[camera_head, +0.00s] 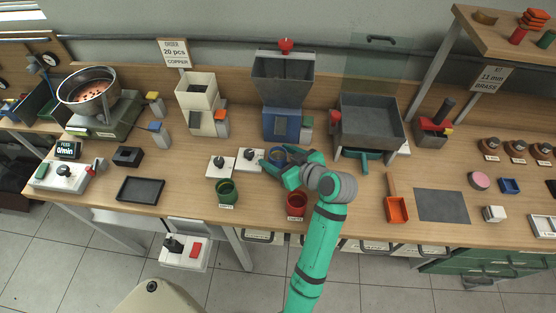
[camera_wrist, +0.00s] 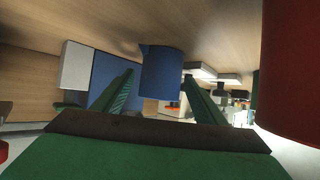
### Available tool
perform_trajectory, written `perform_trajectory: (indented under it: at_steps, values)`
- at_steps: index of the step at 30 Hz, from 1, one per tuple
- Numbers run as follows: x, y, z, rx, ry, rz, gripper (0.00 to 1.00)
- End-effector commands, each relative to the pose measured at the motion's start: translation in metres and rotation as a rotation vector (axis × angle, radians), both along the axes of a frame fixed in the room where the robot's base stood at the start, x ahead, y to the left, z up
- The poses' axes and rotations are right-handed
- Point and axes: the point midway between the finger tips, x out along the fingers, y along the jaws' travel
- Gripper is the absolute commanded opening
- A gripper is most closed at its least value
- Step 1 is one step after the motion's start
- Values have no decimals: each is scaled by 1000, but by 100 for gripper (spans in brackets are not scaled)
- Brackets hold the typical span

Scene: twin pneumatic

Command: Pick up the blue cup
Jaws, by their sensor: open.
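The blue cup (camera_head: 278,153) stands on the table in front of the blue-based hopper machine, partly hidden by my gripper (camera_head: 276,163) in the head view. In the wrist view the blue cup (camera_wrist: 162,75) shows ahead, in the gap between the two green fingers of my gripper (camera_wrist: 158,84). The fingers are apart, one on each side of it in the picture. I cannot tell whether either finger touches the cup.
A red cup (camera_head: 296,205) stands close to my arm, and a green cup (camera_head: 227,193) is to the left. White switch boxes (camera_head: 250,159) sit just left of my gripper. The hopper machine (camera_head: 283,122) stands behind. An orange scoop (camera_head: 397,209) lies to the right.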

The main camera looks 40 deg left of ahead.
Motion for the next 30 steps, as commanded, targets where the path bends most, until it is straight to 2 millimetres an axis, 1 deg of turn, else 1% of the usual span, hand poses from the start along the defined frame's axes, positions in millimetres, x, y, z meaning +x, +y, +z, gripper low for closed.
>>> perform_trajectory:
  at_steps: [2, 5, 6, 8, 10, 11, 20, 26, 29, 30]
  values:
    - [-1, 1, 0, 0, 0, 2, 65]
    - [-1, 1, 0, 0, 1, 3, 43]
    - [-1, 2, 0, 0, 0, 4, 34]
    - [-1, 2, 0, 0, 0, 4, 20]
    - [-1, 2, 0, 0, 0, 4, 19]
    - [-1, 2, 0, 0, 0, 4, 15]
    - [0, 0, 4, 1, -1, 2, 15]
    - [0, 0, 20, 0, -3, 1, 15]
    - [0, 0, 33, 0, -5, 2, 15]
    - [-1, -3, 37, 0, -3, 1, 15]
